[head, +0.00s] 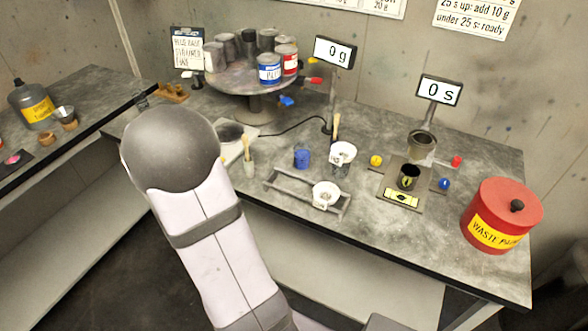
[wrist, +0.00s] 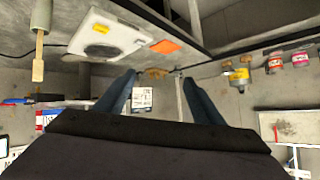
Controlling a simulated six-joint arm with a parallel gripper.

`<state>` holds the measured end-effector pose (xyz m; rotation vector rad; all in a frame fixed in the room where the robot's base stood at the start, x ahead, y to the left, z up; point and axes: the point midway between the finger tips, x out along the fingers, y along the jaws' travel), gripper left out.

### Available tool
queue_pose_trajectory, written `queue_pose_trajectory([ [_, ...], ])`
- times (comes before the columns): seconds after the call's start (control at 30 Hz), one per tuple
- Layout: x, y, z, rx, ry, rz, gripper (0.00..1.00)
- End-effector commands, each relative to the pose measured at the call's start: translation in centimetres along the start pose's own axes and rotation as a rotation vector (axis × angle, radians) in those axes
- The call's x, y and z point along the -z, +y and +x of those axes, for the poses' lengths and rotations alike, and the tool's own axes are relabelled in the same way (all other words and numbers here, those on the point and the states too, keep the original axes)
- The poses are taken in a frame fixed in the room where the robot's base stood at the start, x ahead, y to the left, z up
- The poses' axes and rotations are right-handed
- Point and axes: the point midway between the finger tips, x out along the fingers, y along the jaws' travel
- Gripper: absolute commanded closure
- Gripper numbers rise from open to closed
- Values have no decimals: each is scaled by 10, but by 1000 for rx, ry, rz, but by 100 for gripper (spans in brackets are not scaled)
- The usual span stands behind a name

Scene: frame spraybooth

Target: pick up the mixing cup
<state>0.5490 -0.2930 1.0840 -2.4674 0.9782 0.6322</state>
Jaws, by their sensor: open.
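My gripper (wrist: 159,79) is open and empty, with its two blue-grey fingers apart in the wrist view. In the head view my arm hides it. Several small cups stand on the bench in the head view, and I cannot tell for sure which is the mixing cup. A white cup (head: 342,157) stands near the middle, with a blue cup (head: 302,159) to its left. Another white cup-like piece (head: 326,195) sits in a metal rack (head: 280,186) in front. A black cup (head: 408,178) stands on a small stand to the right. My gripper is apart from them all.
A turntable (head: 252,81) holds several cans at the back. A scale (head: 236,133) stands behind my arm and shows in the wrist view (wrist: 108,36). A red waste can (head: 502,215) stands at the right edge. The front right of the bench (head: 400,236) is clear.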

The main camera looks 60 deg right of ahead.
Motion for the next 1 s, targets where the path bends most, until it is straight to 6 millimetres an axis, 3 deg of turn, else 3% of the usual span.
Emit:
queue_pose_trajectory([
  [0.03, 11, 44, 30, -94, 95, 62, 38],
  [0.1, 37, 102, 48, -228, 225, 134, 38],
  [0.2, 56, 186, 57, -427, 368, 215, 38],
  [0.3, 56, 255, 53, -607, 441, 279, 38],
  [0.4, 48, 310, 44, -760, 484, 325, 38],
  [0.6, 18, 394, 19, -1028, 526, 400, 38],
  [0.7, 3, 374, 30, -1033, 449, 386, 38],
  [1.0, -37, 354, 47, -1074, 307, 368, 38],
])
